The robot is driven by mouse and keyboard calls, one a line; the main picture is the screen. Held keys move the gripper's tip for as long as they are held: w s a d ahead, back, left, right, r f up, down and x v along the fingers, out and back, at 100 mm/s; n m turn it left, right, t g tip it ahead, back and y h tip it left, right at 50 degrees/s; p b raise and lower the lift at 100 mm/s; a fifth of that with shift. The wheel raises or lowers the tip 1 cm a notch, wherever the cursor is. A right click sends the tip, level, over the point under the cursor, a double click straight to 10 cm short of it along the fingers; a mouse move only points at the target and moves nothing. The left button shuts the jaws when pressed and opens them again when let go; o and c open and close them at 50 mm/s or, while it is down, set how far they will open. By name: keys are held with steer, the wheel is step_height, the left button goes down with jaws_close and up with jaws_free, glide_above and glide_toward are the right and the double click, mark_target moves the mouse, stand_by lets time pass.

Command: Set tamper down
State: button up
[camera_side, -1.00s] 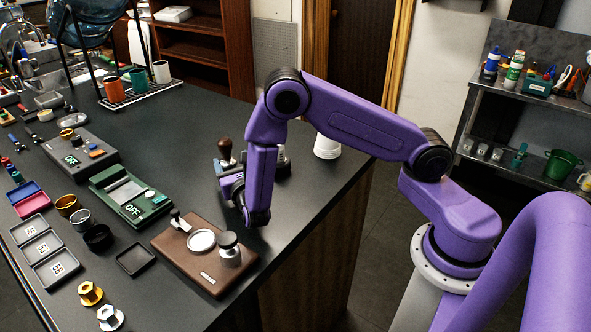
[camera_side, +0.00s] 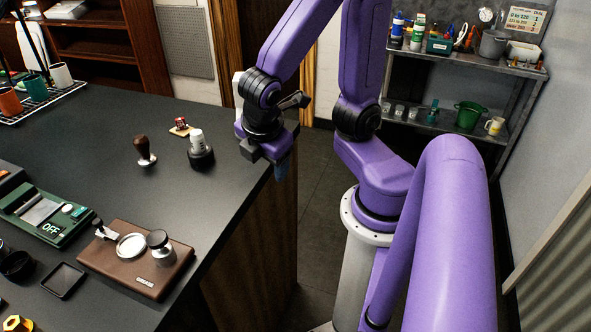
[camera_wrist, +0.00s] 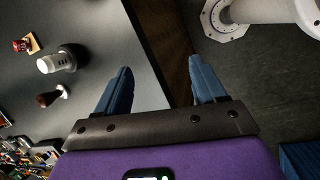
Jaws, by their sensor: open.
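The tamper (camera_side: 146,152), with a dark wooden handle and a metal foot, stands upright on the dark counter in the side view. It also shows at the left of the wrist view (camera_wrist: 48,98). My gripper (camera_side: 283,166) is well to its right in the side view, at the counter's right edge and apart from the tamper. In the wrist view, the blue fingers of my gripper (camera_wrist: 161,72) are spread with nothing between them. One finger overlaps the counter and the other the floor.
A white-topped device with a black base (camera_side: 200,150) stands between the tamper and my gripper. A small red item on a wooden piece (camera_side: 181,126) is behind it. A brown board (camera_side: 130,265) with metal parts lies in front. The counter right of the tamper is mostly clear.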

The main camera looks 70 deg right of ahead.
steer(key=s+a+r+m+g+y, duration=0.1)
steer(key=s+a+m+y, duration=0.1)
steer(key=s+y, duration=0.2)
steer(key=s, duration=0.3)
steer(key=shift+s+a+r+g, duration=0.15)
steer(key=shift+a+r+g, duration=0.05)
steer(key=shift+a+g, duration=0.1)
stand_by(0.8)
